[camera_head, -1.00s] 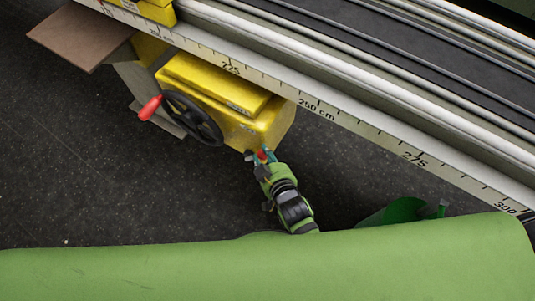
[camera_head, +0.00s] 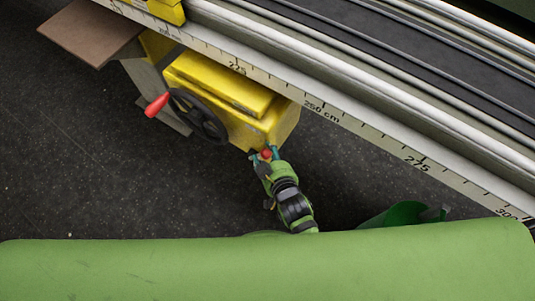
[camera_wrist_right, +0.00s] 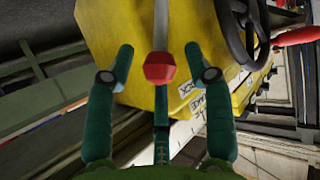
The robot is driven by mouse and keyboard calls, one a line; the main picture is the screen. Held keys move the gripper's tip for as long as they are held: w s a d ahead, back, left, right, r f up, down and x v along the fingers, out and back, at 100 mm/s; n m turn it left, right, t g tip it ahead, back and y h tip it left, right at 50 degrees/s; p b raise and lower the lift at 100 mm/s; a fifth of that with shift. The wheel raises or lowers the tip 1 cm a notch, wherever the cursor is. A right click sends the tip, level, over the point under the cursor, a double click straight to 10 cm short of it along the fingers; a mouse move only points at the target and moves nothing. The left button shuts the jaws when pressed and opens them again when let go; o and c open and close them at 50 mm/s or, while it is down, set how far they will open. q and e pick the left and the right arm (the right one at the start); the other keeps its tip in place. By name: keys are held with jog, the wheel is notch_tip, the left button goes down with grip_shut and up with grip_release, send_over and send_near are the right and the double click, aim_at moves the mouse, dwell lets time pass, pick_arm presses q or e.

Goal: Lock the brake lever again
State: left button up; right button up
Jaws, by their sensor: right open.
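The brake lever's red knob (camera_head: 267,154) is at the lower corner of the yellow housing (camera_head: 235,100). In the right wrist view the red knob (camera_wrist_right: 159,67) sits on a pale rod in front of the yellow housing (camera_wrist_right: 110,30). My right gripper (camera_head: 264,152) is open, with its fingers on either side of the knob. In the wrist view its teal fingertips (camera_wrist_right: 160,62) stand apart from the knob, with a gap on each side. Part of a label on the housing reads "BRAKE". My left gripper is not in view.
A black handwheel (camera_head: 198,116) with a red handle (camera_head: 157,104) is on the housing's left side. A long rail with a centimetre scale (camera_head: 370,131) runs diagonally above. Dark floor lies open left of my right arm.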

jog(key=v, duration=0.8)
jog(key=shift+r, duration=0.1)
